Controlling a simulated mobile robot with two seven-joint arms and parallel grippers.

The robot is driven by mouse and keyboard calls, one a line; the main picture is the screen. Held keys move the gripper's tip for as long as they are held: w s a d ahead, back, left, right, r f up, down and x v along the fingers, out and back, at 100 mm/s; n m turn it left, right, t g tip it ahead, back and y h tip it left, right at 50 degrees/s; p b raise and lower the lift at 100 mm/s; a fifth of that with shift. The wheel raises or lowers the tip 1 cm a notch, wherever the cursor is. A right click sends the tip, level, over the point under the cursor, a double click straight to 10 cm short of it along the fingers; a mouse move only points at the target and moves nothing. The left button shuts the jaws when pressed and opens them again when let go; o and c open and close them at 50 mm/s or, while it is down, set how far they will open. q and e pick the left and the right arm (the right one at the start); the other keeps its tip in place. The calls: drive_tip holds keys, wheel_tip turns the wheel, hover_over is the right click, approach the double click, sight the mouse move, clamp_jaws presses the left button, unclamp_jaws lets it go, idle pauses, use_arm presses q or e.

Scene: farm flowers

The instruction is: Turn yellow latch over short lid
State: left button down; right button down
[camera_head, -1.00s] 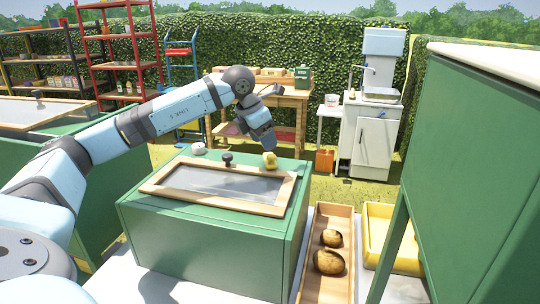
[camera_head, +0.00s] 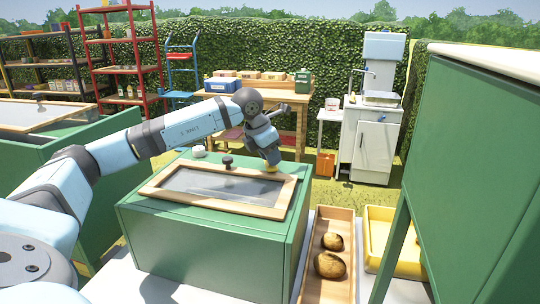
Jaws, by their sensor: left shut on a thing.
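The yellow latch (camera_head: 271,169) is at the far right corner of the near green box's top, beside the wood-framed lid (camera_head: 262,210). The lid has a dark pane and a black knob (camera_head: 227,161) at its far edge, and it lies flat on the box. My left gripper (camera_head: 271,163) points down and is shut on the yellow latch, covering most of it. Only a small yellow part shows under the fingers, so its exact angle is hard to tell. My right gripper is not in view.
A white latch (camera_head: 199,151) sits at the box's far left. A wooden tray (camera_head: 313,285) with two brown potato-like things and a yellow tray (camera_head: 376,262) stand to the right. A large green panel (camera_head: 480,170) blocks the right side. Another green box (camera_head: 20,165) stands left.

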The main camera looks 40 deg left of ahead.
use_arm(q)
drive_tip(key=shift+s+a+r+m+h+p, duration=0.1)
drive_tip(key=shift+s+a+m+h+p, duration=0.15)
drive_tip(key=shift+m, duration=0.35)
drive_tip(key=shift+s+a+m+h+p, duration=0.15)
drive_tip(key=shift+a+m, duration=0.1)
drive_tip(key=shift+m, duration=0.35)
drive_tip(key=shift+s+a+m+g+h+p, duration=0.15)
drive_tip(key=shift+a+m+h, duration=0.1)
drive_tip(key=shift+m, duration=0.4)
drive_tip(key=shift+s+a+m+g+h+p, duration=0.15)
drive_tip(key=shift+a+m+h, duration=0.1)
drive_tip(key=shift+m, duration=0.4)
drive_tip(key=c, duration=0.9)
unclamp_jaws()
drive_tip(key=p+v, duration=0.1)
drive_tip(key=v, duration=1.2)
drive_tip(key=shift+r+p, duration=0.4)
